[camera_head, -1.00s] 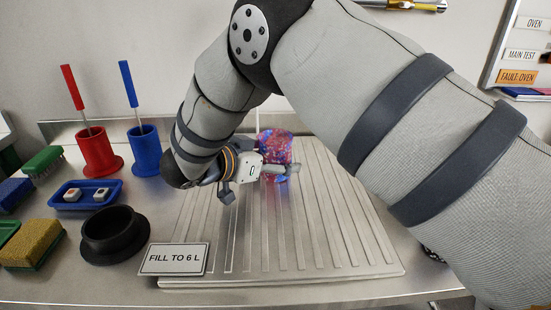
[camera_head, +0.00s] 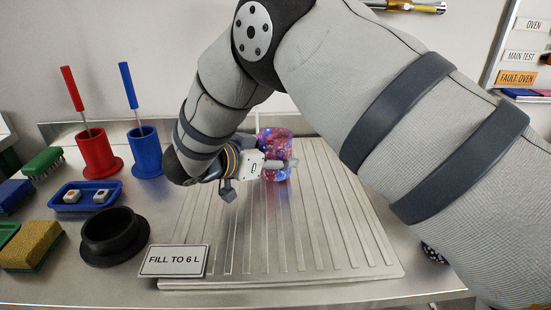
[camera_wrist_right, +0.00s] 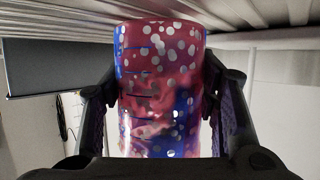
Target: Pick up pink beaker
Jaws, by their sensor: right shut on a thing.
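The pink beaker (camera_head: 275,150) is a clear cylinder with pink, blue and white speckles. It is upright at the back of the ribbed metal drainboard (camera_head: 340,230). My right gripper (camera_head: 277,165) reaches it from the left side in the head view and is shut on it. In the right wrist view the beaker (camera_wrist_right: 163,85) fills the middle, with the fingers (camera_wrist_right: 160,110) pressed on both of its sides. The head view does not clearly show whether its base touches the board. My left gripper is not in view.
Left of the board stand a red holder (camera_head: 98,155) and a blue holder (camera_head: 145,152) with tools, a blue tray (camera_head: 85,197), a black ring (camera_head: 112,237) and brushes. A "FILL TO 6 L" sign (camera_head: 174,261) stands at the front left.

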